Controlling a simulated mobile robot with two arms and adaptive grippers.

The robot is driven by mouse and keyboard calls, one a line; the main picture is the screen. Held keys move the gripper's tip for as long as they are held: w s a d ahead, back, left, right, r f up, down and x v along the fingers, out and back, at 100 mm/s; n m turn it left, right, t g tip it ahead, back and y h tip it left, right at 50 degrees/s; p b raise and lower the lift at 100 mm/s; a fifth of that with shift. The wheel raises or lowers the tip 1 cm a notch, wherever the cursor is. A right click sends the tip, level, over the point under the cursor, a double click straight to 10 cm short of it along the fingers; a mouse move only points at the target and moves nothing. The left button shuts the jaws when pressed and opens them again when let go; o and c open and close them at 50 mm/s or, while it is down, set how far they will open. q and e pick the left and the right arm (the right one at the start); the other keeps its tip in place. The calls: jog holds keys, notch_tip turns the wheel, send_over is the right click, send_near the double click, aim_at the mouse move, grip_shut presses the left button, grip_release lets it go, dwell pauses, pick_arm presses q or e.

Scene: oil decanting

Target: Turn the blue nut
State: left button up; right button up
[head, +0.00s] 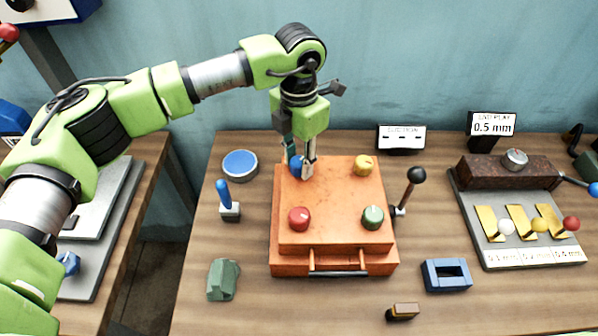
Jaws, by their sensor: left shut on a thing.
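The blue nut (296,163) sits at the far left corner of the orange block (335,200) on the wooden table. My left gripper (299,168) comes down from above and is shut on the blue nut, its fingers partly hiding it. A yellow nut (363,165) is at the far right corner, a red nut (299,218) at the near left and a green nut (372,217) at the near right. My right gripper is not in view.
A black-knobbed lever (409,190) stands right of the block. A blue-handled switch (226,198) and a blue round lid (240,165) are to the left. A green piece (222,280) and a blue frame (446,275) lie nearer. A gauge station (515,263) is far right.

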aim_at(299, 161)
pick_arm(q)
jog(key=m+b, duration=0.3)
jog(key=shift+f+m+b, duration=0.2)
jog(key=shift+m+b, duration=0.2)
jog(key=m+b, duration=0.3)
jog(key=m, duration=0.1)
jog(key=shift+w+r+m, duration=0.1)
jog(key=shift+m, duration=0.2)
jog(key=m+b, duration=0.1)
jog(key=m, duration=0.2)
jog(key=shift+r+m, duration=0.1)
jog(key=shift+m, duration=0.2)
jog(key=shift+r+m+b, duration=0.1)
jog(key=shift+m+b, duration=0.5)
jog(key=shift+m, duration=1.7)
jog(key=o, duration=1.1)
notch_tip(299, 161, up, 12)
